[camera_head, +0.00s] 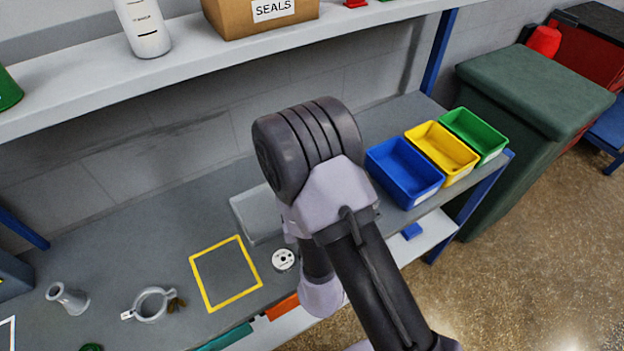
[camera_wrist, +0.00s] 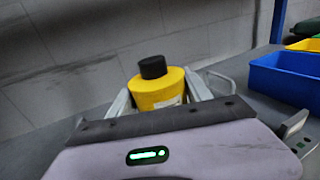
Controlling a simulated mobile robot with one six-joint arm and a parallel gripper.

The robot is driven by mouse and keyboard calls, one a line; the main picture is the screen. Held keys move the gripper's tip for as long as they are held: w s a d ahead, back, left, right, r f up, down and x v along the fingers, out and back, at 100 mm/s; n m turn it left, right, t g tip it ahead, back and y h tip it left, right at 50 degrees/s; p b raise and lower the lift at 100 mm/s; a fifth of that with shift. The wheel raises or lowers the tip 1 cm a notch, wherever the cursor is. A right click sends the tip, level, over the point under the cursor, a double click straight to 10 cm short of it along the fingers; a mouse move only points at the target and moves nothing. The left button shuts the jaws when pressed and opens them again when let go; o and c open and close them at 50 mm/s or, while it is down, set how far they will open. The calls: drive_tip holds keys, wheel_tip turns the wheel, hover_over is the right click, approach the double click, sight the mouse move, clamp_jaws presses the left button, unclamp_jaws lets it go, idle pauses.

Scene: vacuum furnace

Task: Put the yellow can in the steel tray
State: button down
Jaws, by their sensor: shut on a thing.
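The yellow can (camera_wrist: 158,88) with a black cap stands upright between the fingers of my gripper (camera_wrist: 160,96) in the wrist view. The gripper is shut on it. The can's lower part is hidden behind the gripper body. In the head view my arm hides both the can and the fingers. The steel tray (camera_head: 243,214) is a grey, shallow box on the workbench, left of my arm; its right part is hidden by the arm. I cannot tell the can's height over the tray.
Blue (camera_head: 403,172), yellow (camera_head: 441,150) and green (camera_head: 475,135) bins stand at the bench's right end. A yellow-outlined square (camera_head: 225,273) is empty, with a small round metal part (camera_head: 284,260) beside it. A clamp ring (camera_head: 151,305) lies further left. A shelf (camera_head: 150,80) overhangs the back.

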drive_tip(key=w+d, duration=0.1)
drive_tip(key=w, duration=0.1)
drive_tip(key=w+d+f+b, duration=0.1)
drive_tip(key=w+d, duration=0.1)
drive_tip(key=w, duration=0.1)
drive_tip(key=w+d, duration=0.1)
drive_tip(key=w, duration=0.2)
drive_tip(key=shift+d+f, duration=0.2)
drive_tip(key=shift+d, duration=0.2)
drive_tip(key=shift+f+b, duration=1.05)
drive_tip(key=shift+f, duration=0.45)
drive_tip(key=shift+f, duration=0.15)
drive_tip(key=c, duration=0.7)
unclamp_jaws()
